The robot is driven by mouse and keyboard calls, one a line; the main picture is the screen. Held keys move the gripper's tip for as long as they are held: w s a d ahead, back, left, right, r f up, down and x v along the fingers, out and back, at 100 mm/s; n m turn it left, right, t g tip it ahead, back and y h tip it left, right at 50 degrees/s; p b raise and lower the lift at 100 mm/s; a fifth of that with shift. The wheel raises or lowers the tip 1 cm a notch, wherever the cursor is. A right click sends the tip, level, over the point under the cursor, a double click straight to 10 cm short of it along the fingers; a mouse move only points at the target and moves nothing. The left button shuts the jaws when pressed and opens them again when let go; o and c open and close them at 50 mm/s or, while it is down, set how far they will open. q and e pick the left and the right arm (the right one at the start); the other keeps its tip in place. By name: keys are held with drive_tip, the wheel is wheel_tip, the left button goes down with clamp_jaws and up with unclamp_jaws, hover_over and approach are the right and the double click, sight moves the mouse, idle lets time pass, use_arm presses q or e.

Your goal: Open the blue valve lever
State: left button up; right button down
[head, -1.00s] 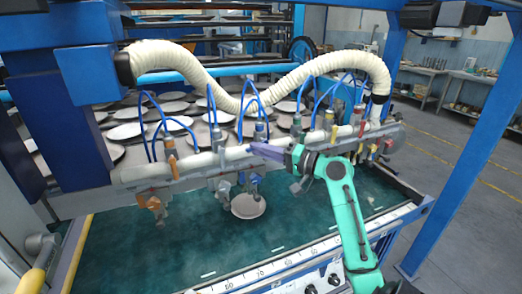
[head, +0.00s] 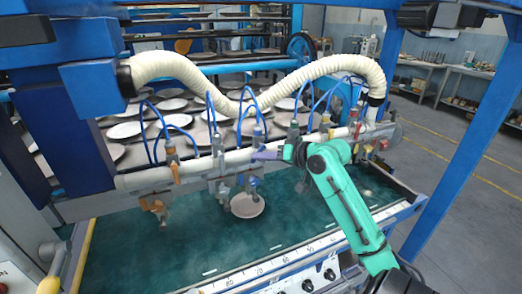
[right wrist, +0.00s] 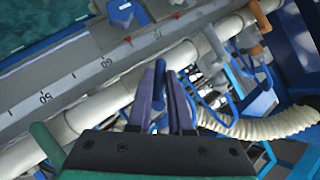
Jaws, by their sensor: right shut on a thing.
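A long pale pipe (head: 140,179) with valves and blue hoses runs across the front of the plate machine. My right gripper (head: 262,155), with purple fingers on a green arm, is at the middle of this pipe, just below a grey and blue fitting (head: 258,131). In the right wrist view, my right gripper (right wrist: 166,82) is shut, with the blue valve lever (right wrist: 159,77) between its fingers. The fingers hide part of the lever, and its exact angle is hard to tell. My left gripper is not in view.
A ribbed cream hose (head: 290,88) arches above the pipe. A round plate (head: 247,205) shows below it, over the green surface (head: 180,250). Blue posts (head: 462,140) stand at the right. Many plates fill the racks behind.

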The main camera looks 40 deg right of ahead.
drive_tip(key=shift+s+d+n+g+h+p, duration=0.1)
drive_tip(key=shift+d+n+g+h+p, duration=0.4)
drive_tip(key=shift+n+h+p, duration=0.85)
drive_tip(key=shift+s+d+n+g+h+p, duration=0.15)
drive_tip(key=shift+n+g+h+p, duration=0.55)
drive_tip(key=shift+p, duration=1.2)
drive_tip(key=shift+d+h, duration=0.1)
drive_tip(key=shift+h, duration=0.15)
drive_tip(key=c, duration=0.8)
unclamp_jaws()
drive_tip(key=shift+w+f, duration=0.1)
drive_tip(key=shift+c, duration=0.2)
